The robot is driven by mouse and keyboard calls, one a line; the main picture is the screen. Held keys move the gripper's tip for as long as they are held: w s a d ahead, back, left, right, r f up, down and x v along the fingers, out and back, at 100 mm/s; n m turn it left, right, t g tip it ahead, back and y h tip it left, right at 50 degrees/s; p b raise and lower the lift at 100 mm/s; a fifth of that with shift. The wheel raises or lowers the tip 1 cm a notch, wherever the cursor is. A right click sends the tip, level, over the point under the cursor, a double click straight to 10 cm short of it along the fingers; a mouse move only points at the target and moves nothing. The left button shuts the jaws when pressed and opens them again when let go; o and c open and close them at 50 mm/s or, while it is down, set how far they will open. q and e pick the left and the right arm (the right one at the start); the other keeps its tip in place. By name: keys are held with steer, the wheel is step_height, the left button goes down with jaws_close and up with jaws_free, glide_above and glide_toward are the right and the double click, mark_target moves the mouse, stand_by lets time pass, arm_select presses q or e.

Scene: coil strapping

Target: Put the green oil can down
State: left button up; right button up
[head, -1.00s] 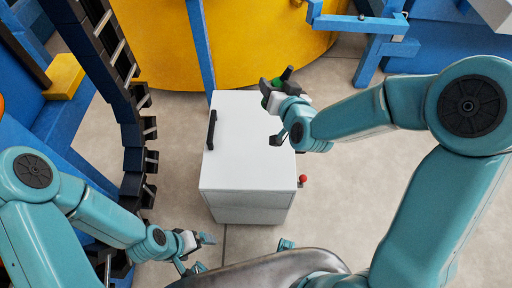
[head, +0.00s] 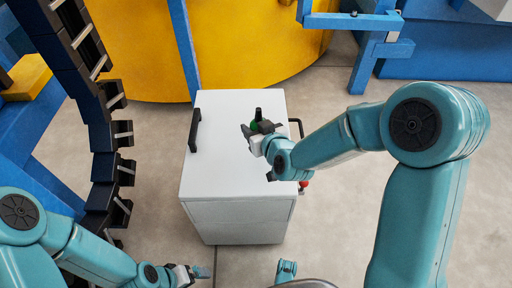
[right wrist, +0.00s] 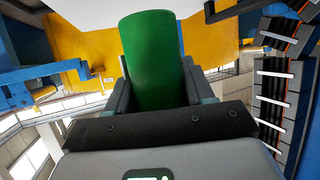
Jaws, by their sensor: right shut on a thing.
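The green oil can (head: 252,129) is between the fingers of my right gripper (head: 258,131), which is shut on it. In the head view the can is mostly hidden by the gripper; a dark spout sticks up. It is over the right part of the white cabinet's top (head: 225,165); I cannot tell whether it touches. In the right wrist view the can's green body (right wrist: 152,62) stands between the two fingers. My left gripper (head: 197,272) is low at the bottom left, away from the can, and its jaw opening is unclear.
A black handle (head: 195,130) stands on the cabinet's left side, and a red knob (head: 304,184) is at its right edge. A large yellow drum (head: 250,60) and blue frames (head: 362,50) are behind. The cabinet top's front and middle are clear.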

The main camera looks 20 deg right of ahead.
step_height(320, 180, down, 7)
steer(key=shift+r+b, duration=0.2)
steer(key=shift+b, duration=0.8)
steer(key=shift+r, duration=0.15)
steer(key=shift+f, duration=0.2)
steer(key=o, duration=1.4)
steer(key=shift+r, duration=0.1)
